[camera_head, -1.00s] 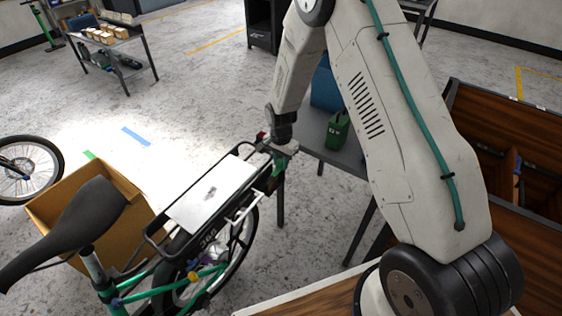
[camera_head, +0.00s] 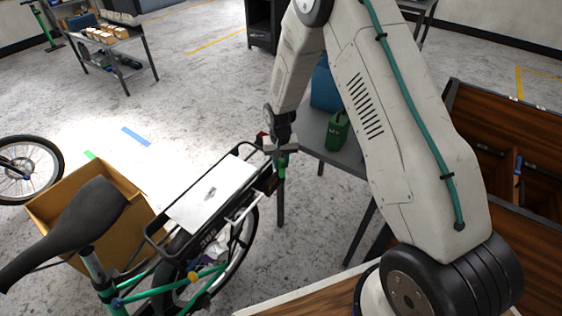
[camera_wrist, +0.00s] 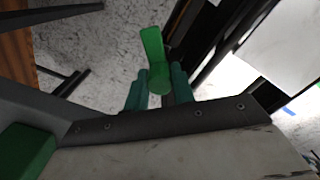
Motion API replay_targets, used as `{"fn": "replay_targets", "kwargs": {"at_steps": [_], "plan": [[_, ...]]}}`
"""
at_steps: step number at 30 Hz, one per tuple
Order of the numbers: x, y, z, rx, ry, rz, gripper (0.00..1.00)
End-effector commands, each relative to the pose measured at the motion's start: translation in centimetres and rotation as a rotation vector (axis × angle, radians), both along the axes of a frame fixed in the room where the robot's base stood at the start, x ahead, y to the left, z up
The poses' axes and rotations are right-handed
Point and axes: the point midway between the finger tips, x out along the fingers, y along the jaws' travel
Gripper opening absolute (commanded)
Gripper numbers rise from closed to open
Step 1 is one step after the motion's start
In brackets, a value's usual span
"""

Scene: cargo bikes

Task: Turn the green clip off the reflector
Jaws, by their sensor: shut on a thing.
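The green clip (camera_wrist: 153,58) is a bright green lever with a rounded near end. In the wrist view it stands between the two teal fingers of my gripper (camera_wrist: 157,88), which are shut on it. In the head view my gripper (camera_head: 281,166) points down at the rear end of the bike's black rack (camera_head: 150,238); the clip cannot be told from the fingers there. A small red part (camera_head: 262,136) beside my wrist may be the reflector, but I cannot be sure. Whether the clip still touches the reflector is hidden.
The rack carries a white plate (camera_head: 212,195) close to the left of my gripper. A grey table (camera_head: 312,128) with a green container (camera_head: 338,131) stands just behind. A cardboard box (camera_head: 142,222) lies beyond the bike, and a wooden cargo box (camera_head: 515,245) stands right.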

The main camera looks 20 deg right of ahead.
Motion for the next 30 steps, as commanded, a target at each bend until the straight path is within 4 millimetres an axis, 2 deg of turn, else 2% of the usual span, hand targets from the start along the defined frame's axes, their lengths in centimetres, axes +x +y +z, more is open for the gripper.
{"fn": "replay_targets", "kwargs": {"at_steps": [18, 30], "plan": [[-0.10, -0.03, -0.01, -0.009, 0.017, 0.569, 0.02], [-0.11, -0.06, -0.02, -0.013, 0.022, 0.809, 0.02]]}}
